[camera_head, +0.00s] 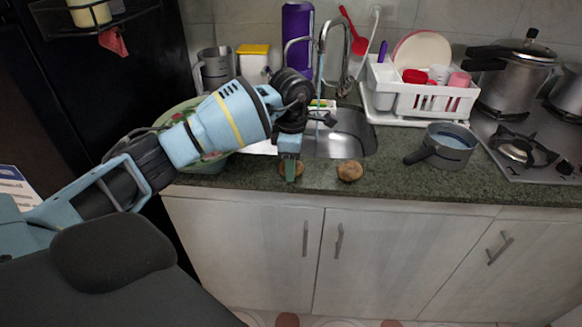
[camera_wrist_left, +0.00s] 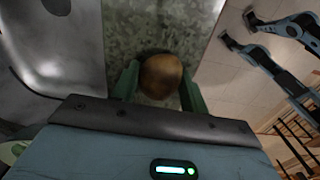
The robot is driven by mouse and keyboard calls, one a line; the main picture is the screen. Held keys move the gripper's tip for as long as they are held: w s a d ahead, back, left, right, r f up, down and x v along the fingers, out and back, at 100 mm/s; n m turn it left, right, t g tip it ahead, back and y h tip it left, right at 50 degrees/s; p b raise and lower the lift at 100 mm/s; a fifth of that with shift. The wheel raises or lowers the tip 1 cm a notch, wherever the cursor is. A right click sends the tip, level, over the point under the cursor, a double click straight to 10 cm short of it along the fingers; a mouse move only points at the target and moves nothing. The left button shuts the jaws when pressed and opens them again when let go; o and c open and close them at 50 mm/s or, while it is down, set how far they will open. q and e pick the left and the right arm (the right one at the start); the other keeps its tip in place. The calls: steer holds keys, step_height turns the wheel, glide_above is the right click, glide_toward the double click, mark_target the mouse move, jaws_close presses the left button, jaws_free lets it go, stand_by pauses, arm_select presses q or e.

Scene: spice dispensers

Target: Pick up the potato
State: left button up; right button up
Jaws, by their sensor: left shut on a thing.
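My left gripper (camera_head: 290,170) points down over the front part of the counter, left of the sink's front right corner. It is shut on a round brown potato (camera_wrist_left: 160,76), which shows between its two green fingers in the left wrist view. In the head view the fingers hide most of this potato, and only its edges show (camera_head: 299,169). It appears at counter level; I cannot tell whether it touches the surface. A second brown potato (camera_head: 349,171) lies on the counter to the right, apart from the gripper. My right gripper is not seen.
The sink (camera_head: 346,139) with its tap (camera_head: 325,60) is just behind. A green patterned bowl (camera_head: 205,158) stands left, partly behind my arm. A grey saucepan (camera_head: 447,146), white dish rack (camera_head: 417,95) and stove (camera_head: 535,135) are right. The counter front right of the second potato is clear.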

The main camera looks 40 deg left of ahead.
arm_select(q)
steer(key=shift+r, duration=0.15)
steer(key=shift+c, duration=0.2)
steer(key=shift+r, duration=0.55)
step_height(320, 180, up, 2)
steer(key=shift+r, duration=0.25)
steer(key=s+d, duration=0.3)
steer(key=s, duration=0.4)
steer(key=s+d+r, duration=0.1)
steer(key=s+d, duration=0.3)
steer(key=s, duration=0.3)
steer(key=shift+s+b, duration=0.15)
steer(key=shift+b, duration=0.2)
steer(key=shift+d+r, duration=0.1)
